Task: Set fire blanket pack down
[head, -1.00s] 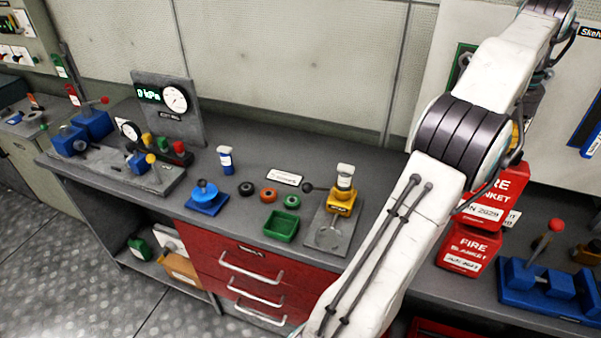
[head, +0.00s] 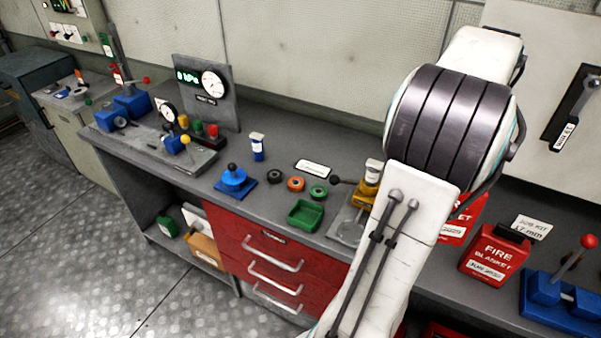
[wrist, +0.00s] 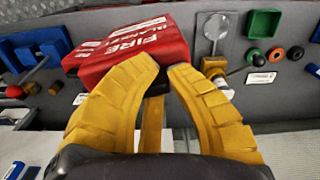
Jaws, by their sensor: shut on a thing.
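A red fire blanket pack (wrist: 125,45) with white lettering is between the yellow fingers of my gripper (wrist: 163,72) in the wrist view. The gripper is shut on it. In the head view, a red pack (head: 462,222) shows only in part behind my arm, and my gripper is hidden there. A second red fire blanket pack (head: 487,258) with a white date label stands on the grey bench (head: 455,284), just right of it. Whether the held pack touches the bench or the second pack cannot be told.
A blue vise-like fixture (head: 560,300) with a red-knobbed lever stands right of the packs. A white job kit card (head: 531,228) is behind them. A yellow device (head: 366,192), a green tray (head: 305,215) and several rings are to the left.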

